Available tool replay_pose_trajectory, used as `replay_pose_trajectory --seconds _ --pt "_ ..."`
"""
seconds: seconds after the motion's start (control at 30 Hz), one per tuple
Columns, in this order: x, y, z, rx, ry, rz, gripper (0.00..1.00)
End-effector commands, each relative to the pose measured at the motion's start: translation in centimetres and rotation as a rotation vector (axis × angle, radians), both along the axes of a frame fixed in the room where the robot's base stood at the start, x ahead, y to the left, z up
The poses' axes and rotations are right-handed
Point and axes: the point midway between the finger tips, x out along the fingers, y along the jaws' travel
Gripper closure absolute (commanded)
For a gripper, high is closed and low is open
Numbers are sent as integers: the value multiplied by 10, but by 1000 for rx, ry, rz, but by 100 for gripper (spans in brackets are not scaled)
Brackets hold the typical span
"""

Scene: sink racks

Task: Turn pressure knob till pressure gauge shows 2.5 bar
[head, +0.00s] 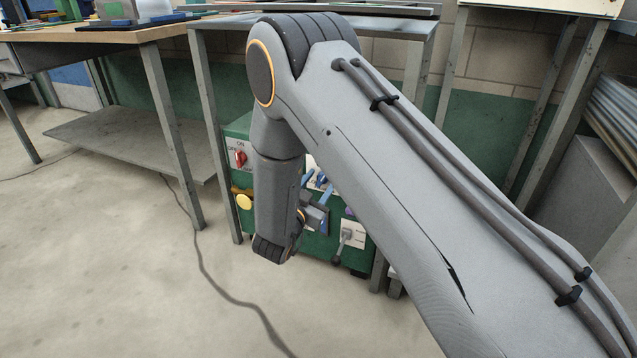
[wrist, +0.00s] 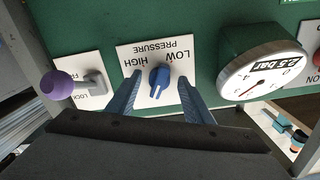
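The pressure knob (wrist: 159,81) is blue, on a white plate marked HIGH, LOW and PRESSURE, which shows upside down in the wrist view. The pressure gauge (wrist: 262,72) is a round white dial to the right of it, with a black label reading "2.5 bar" and a red needle; the exact needle reading is too small to tell. My gripper (wrist: 160,76) is open, with one blue-grey finger on each side of the knob and visible gaps between. In the head view my gripper (head: 316,212) is partly hidden behind my arm, and the knob cannot be made out.
A purple-tipped lever (wrist: 61,84) on a white plate is left of the knob in the wrist view. The green cabinet (head: 240,130) stands under a metal table and carries a red switch (head: 240,158). A cable (head: 225,290) lies on the open floor.

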Motion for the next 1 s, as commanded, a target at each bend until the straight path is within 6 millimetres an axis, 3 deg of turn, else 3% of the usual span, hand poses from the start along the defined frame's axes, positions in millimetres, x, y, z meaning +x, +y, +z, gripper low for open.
replay_pose_trajectory --seconds 0.3,0.7,1.0 --pt "-4 1 1 -1 0 0 54" --pt "-59 22 2 -2 1 1 54" --pt "-73 26 0 0 -1 -1 54"
